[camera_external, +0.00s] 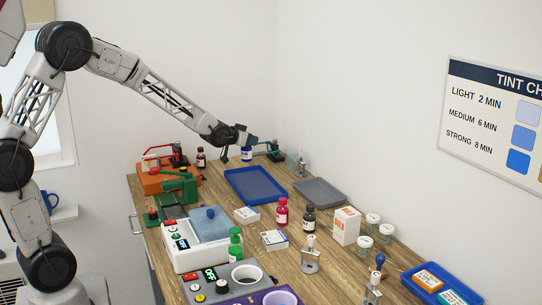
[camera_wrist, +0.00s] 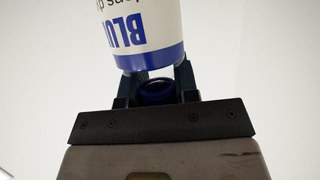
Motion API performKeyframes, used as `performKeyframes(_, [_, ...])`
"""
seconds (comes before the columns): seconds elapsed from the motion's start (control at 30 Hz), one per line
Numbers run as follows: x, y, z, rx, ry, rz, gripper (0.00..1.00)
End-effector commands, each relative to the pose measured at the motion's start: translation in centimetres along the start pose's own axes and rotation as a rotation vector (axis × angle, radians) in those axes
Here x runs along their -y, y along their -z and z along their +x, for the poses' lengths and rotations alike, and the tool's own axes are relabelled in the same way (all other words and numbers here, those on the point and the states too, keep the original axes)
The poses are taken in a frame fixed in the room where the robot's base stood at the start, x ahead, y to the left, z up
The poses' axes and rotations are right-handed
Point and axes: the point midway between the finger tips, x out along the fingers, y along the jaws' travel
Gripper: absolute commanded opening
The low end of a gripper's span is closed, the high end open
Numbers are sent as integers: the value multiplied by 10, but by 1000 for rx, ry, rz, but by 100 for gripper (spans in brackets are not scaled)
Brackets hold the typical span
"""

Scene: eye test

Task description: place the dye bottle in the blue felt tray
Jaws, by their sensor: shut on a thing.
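The dye bottle, white with a blue band and partly visible lettering "BLU", shows in the wrist view (camera_wrist: 140,35), its upper part cut off by the frame. In the external view the bottle (camera_external: 247,155) hangs below my gripper (camera_external: 245,145). My gripper is shut on it; in the wrist view the fingers (camera_wrist: 156,82) sit at its cap end, with a dark blue round part between them. The blue felt tray (camera_external: 255,186) lies flat and empty on the wooden bench, just in front of and below the bottle. The exact height of the bottle is hard to tell.
A grey tray (camera_external: 320,193) lies right of the blue one. A red bottle (camera_external: 282,213), a dark bottle (camera_external: 309,220) and a white box (camera_external: 247,215) stand nearer. A dark brown bottle (camera_external: 201,158) stands left. Another blue tray (camera_external: 408,277) holds small boxes.

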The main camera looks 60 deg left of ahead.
Motion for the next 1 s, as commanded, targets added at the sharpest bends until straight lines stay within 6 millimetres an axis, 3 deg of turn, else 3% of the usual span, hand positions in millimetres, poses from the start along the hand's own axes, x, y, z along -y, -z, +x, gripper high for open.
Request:
performKeyframes(0.13, [0, -10, 4, 2, 0, 0, 0])
performKeyframes(0.6, [-1, -16, 6, 2, -1, 1, 0])
performKeyframes(1.0, [0, -61, 25, 3, -1, 0, 0])
